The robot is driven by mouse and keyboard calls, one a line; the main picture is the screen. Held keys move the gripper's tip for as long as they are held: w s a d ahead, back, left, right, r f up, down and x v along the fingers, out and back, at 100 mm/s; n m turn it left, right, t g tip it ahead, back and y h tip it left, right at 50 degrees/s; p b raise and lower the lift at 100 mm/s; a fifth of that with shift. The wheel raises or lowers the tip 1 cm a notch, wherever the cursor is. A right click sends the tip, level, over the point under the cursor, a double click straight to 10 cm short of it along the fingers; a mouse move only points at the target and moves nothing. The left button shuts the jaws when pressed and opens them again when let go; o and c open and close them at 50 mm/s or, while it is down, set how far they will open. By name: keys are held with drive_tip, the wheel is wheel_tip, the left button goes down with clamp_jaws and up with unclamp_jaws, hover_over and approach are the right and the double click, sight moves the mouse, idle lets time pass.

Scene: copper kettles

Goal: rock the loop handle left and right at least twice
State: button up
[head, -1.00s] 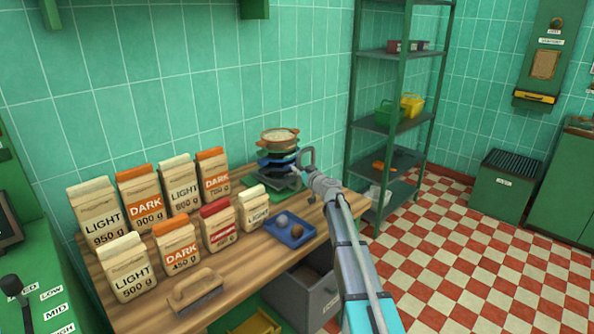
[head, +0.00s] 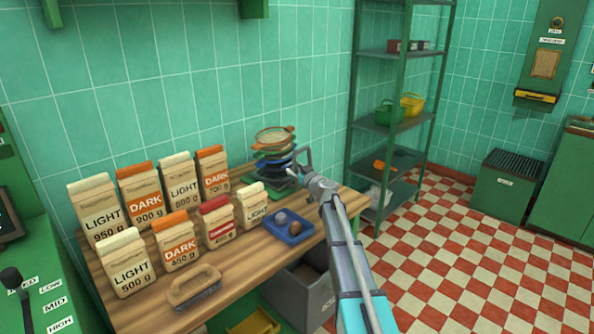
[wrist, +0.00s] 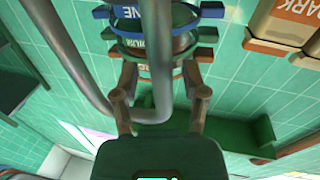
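A grey metal loop handle (head: 306,155) stands beside a stack of round sieves (head: 274,142) at the counter's back right end. In the wrist view the loop handle (wrist: 161,60) is a bent tube that comes down between my two fingers and curves up to the left. My gripper (head: 308,172) is at the loop handle in the head view. In the wrist view my gripper (wrist: 165,95) has its fingers apart, one on each side of the tube, with visible room around it. Contact with the tube cannot be told. The top sieve is tilted, its right side higher.
Several coffee bags (head: 180,240) stand on the wooden counter (head: 225,283) to the left. A green shelf rack (head: 400,120) stands right of the stack.

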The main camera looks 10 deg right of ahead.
idle(0.3)
